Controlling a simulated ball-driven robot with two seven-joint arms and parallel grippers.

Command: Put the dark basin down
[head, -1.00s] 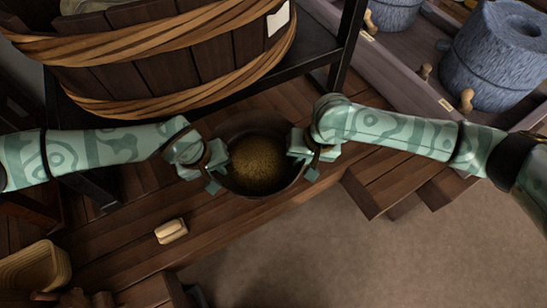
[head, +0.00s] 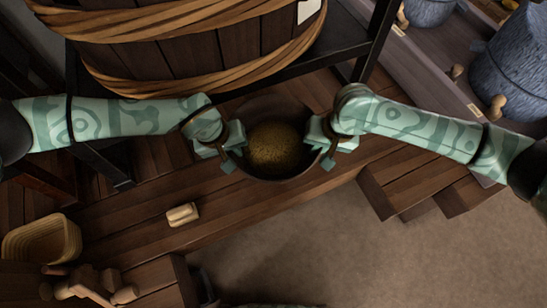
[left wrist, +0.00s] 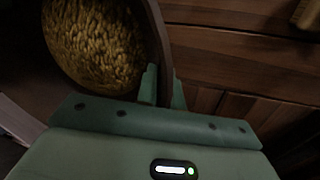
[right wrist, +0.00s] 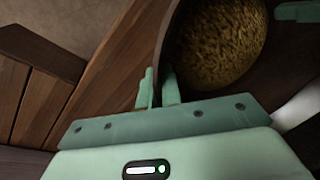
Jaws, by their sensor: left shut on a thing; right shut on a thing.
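The dark basin (head: 270,176) holds a heap of golden grain (head: 274,147) and sits between my two grippers in the head view. My left gripper (head: 229,160) is shut on its left rim. My right gripper (head: 327,157) is shut on its right rim. In the left wrist view the basin wall (left wrist: 155,40) passes between the fingers (left wrist: 163,88). In the right wrist view the rim (right wrist: 172,45) is between the fingers (right wrist: 158,88). The basin is over the wooden plank surface (head: 225,205); I cannot tell whether it touches it.
A large wooden tub (head: 200,55) with woven bands stands on a dark shelf behind the basin. A small pale block (head: 183,215) lies on the planks, front left. A wicker basket (head: 42,240) is at the far left. Blue-grey querns (head: 515,65) stand at upper right.

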